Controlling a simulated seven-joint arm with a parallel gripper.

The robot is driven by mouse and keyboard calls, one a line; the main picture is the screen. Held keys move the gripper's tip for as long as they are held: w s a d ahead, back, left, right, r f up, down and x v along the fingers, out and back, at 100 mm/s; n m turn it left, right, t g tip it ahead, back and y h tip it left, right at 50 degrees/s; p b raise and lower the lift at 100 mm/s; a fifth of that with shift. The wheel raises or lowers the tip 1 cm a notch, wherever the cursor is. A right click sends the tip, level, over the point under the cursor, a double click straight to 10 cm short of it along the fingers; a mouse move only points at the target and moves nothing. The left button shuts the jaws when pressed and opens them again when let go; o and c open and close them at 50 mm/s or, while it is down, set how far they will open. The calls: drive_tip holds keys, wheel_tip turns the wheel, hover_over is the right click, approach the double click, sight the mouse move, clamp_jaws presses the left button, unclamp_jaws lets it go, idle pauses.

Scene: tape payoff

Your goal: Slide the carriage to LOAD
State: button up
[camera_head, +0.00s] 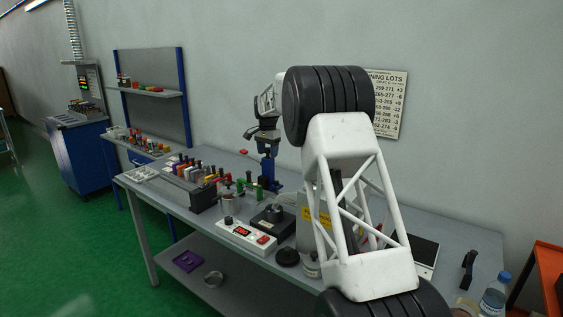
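I cannot pick out the carriage or a LOAD mark for certain; labels are too small to read. A grey panel with a yellow label (313,219) stands on the bench, partly hidden behind my white arm link. My gripper (259,134) is at the far end of my arm, small and dark, above the back part of the bench. It is just above or in front of a blue upright stand (269,168); I cannot tell whether they touch. Its fingers are too small to tell open from shut.
On the grey bench (158,192) are a rack of coloured-handled tools (201,178), a white control box (246,237), a black unit with a round knob (273,217) and a black disc (287,257). A bottle (493,299) stands at right. A purple tray (187,261) lies on the lower shelf.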

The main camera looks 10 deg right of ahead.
drive_tip(key=shift+r, duration=0.15)
drive_tip(key=shift+r, duration=3.35)
drive_tip(key=shift+s+r, duration=0.1)
drive_tip(key=shift+s+d+r, duration=0.1)
drive_tip(key=shift+s+r, duration=0.25)
drive_tip(key=shift+s, duration=0.2)
drive_tip(key=s+d+r+n, duration=0.1)
drive_tip(key=s+r+n, duration=0.15)
drive_tip(key=s, duration=1.05)
drive_tip(key=s+d+r+n+t, duration=0.1)
drive_tip(key=s+r, duration=0.2)
drive_tip(key=s, duration=0.9)
drive_tip(key=s+d+r+n, duration=0.1)
drive_tip(key=s+d+r, duration=0.15)
drive_tip(key=s, duration=1.05)
drive_tip(key=s+f+n, duration=0.1)
drive_tip(key=s+f, duration=0.3)
drive_tip(key=s, duration=0.8)
drive_tip(key=s+f+n+t, duration=0.1)
drive_tip(key=s+f, duration=0.4)
drive_tip(key=s, duration=0.8)
drive_tip(key=s+f+n, duration=0.2)
drive_tip(key=s+f, duration=0.3)
drive_tip(key=s, duration=0.7)
drive_tip(key=shift+s+d+t, duration=0.2)
drive_tip(key=shift+d+t, duration=0.1)
drive_tip(key=shift+d, duration=0.05)
